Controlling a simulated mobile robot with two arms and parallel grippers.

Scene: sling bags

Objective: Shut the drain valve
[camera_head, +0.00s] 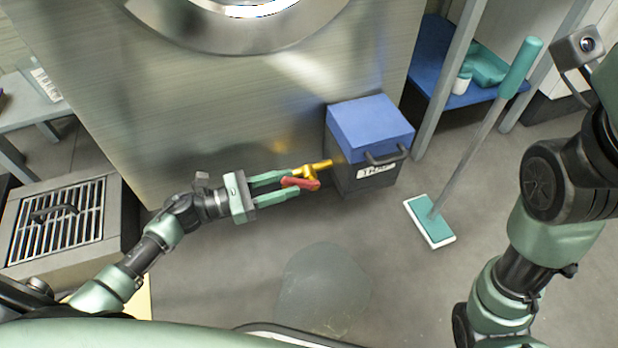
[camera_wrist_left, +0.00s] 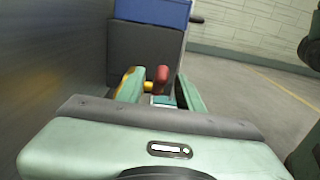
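The drain valve is a small brass-yellow pipe fitting (camera_head: 322,165) low at the front of the large metal machine, with a red lever handle (camera_head: 303,184). In the head view the lever lies beside the pipe, at a slight angle to it. My left gripper (camera_head: 284,186) reaches in from the left, its two green fingers apart and the lever at their tips. In the left wrist view the red lever (camera_wrist_left: 161,75) stands between the spread fingers, with gaps showing, and the yellow fitting (camera_wrist_left: 124,82) is by the left finger. My right arm shows, but its fingers do not.
A grey bin with a blue lid (camera_head: 370,125) stands just right of the valve. A mop (camera_head: 430,220) leans farther right, by a blue shelf (camera_head: 435,75). A wet-looking patch (camera_head: 322,290) lies on the open floor.

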